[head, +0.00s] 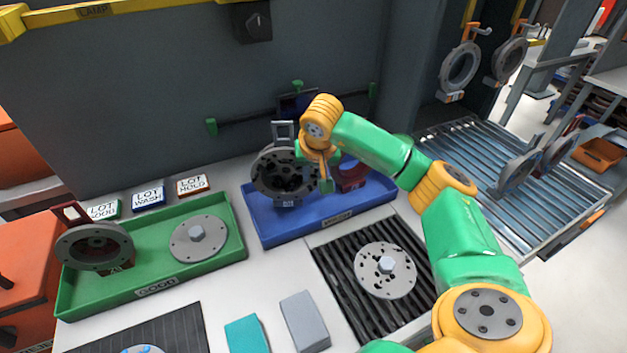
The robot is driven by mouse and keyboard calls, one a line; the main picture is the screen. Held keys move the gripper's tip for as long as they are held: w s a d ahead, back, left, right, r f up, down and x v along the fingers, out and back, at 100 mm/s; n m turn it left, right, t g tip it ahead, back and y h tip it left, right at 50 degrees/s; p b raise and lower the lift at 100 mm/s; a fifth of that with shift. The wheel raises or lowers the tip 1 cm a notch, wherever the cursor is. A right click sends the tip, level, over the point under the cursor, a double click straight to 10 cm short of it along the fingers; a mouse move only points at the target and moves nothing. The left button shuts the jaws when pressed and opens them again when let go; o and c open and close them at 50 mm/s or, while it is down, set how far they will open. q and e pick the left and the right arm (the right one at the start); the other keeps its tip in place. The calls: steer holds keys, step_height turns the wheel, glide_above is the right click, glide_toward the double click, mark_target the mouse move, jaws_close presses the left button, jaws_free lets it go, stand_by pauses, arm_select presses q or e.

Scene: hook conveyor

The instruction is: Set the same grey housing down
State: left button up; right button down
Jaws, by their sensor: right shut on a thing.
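A round dark grey housing (270,174) stands upright at the left part of the blue tray (267,235), with a square grey loop on top and a small tag at its foot. My right gripper (313,178) is at the housing's right edge and is shut on it. The gripper partly hides that edge. I cannot tell whether the housing's foot touches the tray floor. A dark red bracket (351,175) sits in the tray to the right, partly behind the gripper. My left gripper is not in view.
The green tray (152,290) at left holds another ring housing (93,247) and a flat disc (197,239). A perforated disc (385,270) lies on the dark ribbed grate (335,275). A teal block (246,334) and grey block (304,321) lie in front. Rings hang over the roller conveyor (470,165).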

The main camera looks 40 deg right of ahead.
step_height(320, 180, down, 3)
steer(key=shift+r+p, duration=0.2)
steer(key=shift+p, duration=0.25)
steer(key=shift+f, duration=0.35)
steer(key=c, duration=0.7)
jaws_free()
steer(key=shift+s, duration=0.1)
steer(key=shift+r, duration=0.1)
steer(key=shift+a+r, duration=0.1)
steer(key=shift+r, duration=0.15)
step_height(320, 180, up, 11)
glide_above(313, 188)
steer(key=s+a, duration=0.3)
steer(key=s, duration=0.2)
steer(key=shift+s+f+b, duration=0.15)
steer(key=shift+b, duration=0.2)
